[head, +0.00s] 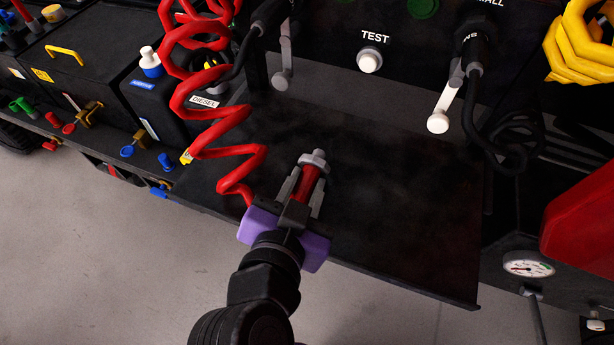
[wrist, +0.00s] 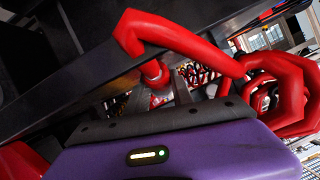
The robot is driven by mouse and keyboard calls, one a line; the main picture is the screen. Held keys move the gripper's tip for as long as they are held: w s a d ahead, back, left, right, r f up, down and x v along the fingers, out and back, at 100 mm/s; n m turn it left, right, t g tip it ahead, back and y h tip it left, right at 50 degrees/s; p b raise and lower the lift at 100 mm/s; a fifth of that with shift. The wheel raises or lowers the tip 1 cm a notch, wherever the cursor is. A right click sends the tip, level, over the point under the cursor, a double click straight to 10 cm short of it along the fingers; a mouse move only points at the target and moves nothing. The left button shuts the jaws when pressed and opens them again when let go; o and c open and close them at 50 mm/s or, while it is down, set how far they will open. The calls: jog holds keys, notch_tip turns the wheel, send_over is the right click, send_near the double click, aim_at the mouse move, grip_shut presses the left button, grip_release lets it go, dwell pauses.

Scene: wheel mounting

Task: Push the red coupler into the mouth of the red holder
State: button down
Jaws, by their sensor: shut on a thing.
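The red coupler (head: 309,183) with its grey metal tip is between the fingers of my gripper (head: 304,188), over the black shelf. My gripper is shut on it, and the grey tip points away from my arm. A red coiled hose (head: 232,120) rises from near my gripper to the upper left. In the wrist view the hose (wrist: 190,42) arcs across above the purple gripper body. Small red fittings (head: 53,119) sit on the ledge at the far left of the head view. I cannot tell whether one of them is the red holder or see its mouth.
The black shelf (head: 400,215) is mostly bare. Behind it stands a panel with a TEST knob (head: 369,60) and hanging white-ended levers (head: 438,122). Black cases and blue fittings (head: 166,161) line the left. A red body (head: 580,215) and gauge (head: 529,268) are at right.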

aim_at(305, 186)
jog(key=shift+r, duration=0.15)
notch_tip(305, 186, up, 20)
dwell(0.4)
jog(key=c, duration=1.8)
grip_release()
grip_shut()
